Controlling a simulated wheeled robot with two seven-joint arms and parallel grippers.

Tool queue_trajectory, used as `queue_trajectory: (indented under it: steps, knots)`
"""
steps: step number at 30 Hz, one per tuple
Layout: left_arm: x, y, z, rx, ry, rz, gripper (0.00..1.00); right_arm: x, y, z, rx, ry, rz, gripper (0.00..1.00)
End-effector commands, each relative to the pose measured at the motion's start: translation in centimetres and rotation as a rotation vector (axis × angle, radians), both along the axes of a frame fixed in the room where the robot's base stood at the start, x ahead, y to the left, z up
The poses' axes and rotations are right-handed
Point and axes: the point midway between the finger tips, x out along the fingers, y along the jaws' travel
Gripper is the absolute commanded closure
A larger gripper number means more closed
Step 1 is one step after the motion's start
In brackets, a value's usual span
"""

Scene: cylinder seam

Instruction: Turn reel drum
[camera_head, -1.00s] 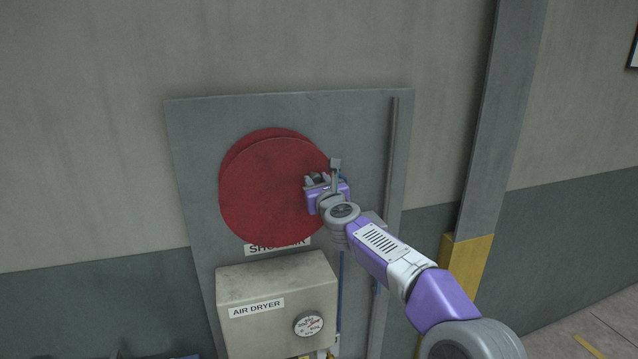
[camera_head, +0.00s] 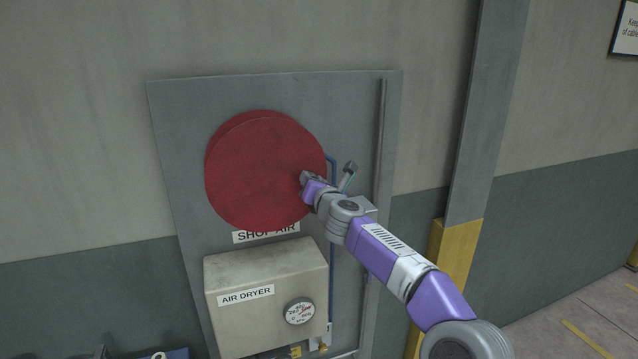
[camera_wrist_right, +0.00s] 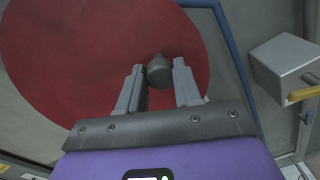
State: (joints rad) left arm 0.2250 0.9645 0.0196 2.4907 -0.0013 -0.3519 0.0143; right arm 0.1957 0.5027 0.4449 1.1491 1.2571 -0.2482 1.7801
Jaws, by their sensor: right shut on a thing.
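The reel drum (camera_head: 250,170) is a round red disc on a grey wall panel, with a second red disc behind it. It also fills much of the right wrist view (camera_wrist_right: 60,60). A short dark knob (camera_wrist_right: 158,72) stands out from the drum face, right of its middle in the head view. My right gripper (camera_wrist_right: 158,80) is shut on this knob, with one finger on each side. In the head view my right gripper (camera_head: 307,182) covers the knob. My left gripper is in neither view.
The beige air dryer box (camera_head: 250,325) with a gauge (camera_head: 299,311) sits below the drum. A blue pipe (camera_head: 333,235) and grey vertical conduit (camera_head: 380,180) run right of it. A yellow-based column (camera_head: 462,255) stands farther right.

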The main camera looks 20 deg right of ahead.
Motion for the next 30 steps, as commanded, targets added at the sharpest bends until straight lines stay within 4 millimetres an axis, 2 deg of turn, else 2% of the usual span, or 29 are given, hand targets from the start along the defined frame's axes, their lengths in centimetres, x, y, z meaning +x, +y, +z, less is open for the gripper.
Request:
queue_trajectory:
  steps: [17,18,22,30]
  knots:
    - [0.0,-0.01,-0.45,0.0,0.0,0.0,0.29,-0.04,-0.09,-0.53,0.041,0.004,-0.001,1.0]
    - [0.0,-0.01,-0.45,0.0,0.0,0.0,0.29,-0.03,-0.08,-0.54,0.041,0.004,-0.001,0.62]
    - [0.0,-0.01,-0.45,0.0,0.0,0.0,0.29,-0.04,-0.1,-0.49,0.04,0.003,0.0,0.42]
    - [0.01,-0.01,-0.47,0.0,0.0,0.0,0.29,-0.09,-0.11,-0.39,0.038,0.001,0.0,0.41]
